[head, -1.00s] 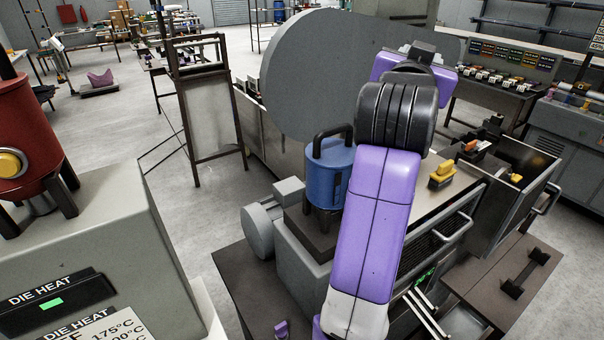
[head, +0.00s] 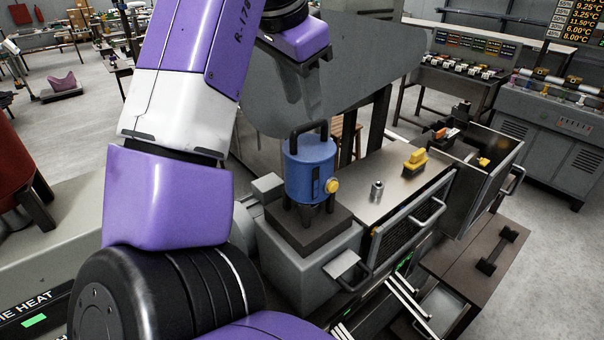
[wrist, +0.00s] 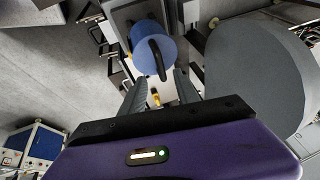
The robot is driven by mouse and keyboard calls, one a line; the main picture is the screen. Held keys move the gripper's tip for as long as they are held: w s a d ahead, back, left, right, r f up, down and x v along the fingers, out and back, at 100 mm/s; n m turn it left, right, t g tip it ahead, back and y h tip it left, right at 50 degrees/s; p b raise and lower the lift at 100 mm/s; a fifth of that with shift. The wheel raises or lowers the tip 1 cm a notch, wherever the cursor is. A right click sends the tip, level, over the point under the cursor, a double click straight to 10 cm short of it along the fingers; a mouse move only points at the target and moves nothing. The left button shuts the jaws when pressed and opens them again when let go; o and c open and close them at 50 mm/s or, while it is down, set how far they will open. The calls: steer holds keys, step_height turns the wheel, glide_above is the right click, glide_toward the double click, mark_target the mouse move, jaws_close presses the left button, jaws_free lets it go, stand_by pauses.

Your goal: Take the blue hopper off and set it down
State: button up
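The blue hopper (head: 309,168) stands upright on dark legs on a dark plate over a grey machine block. It has a black loop handle (head: 306,132) on top and a yellow knob (head: 332,186) on its side. In the wrist view the hopper (wrist: 152,47) is beyond my fingers, with its handle (wrist: 158,58) towards them. My gripper (wrist: 162,77) is open and empty, its two grey fingers apart. In the head view my purple wrist is above the hopper, and the fingers blend into the grey disc behind. I see no contact with the handle.
A metal worktop (head: 385,192) with a yellow part (head: 416,161) and a small metal cylinder (head: 377,190) lies right of the hopper. A large grey disc (wrist: 258,75) stands behind. A brown bench (head: 470,268) with a dark handle is at lower right.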

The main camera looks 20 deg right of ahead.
mark_target(309, 126)
steer(key=shift+p+x, duration=1)
steer(key=shift+x, duration=2.85)
jaws_close()
steer(key=shift+w+r, duration=0.1)
steer(key=shift+r, duration=0.05)
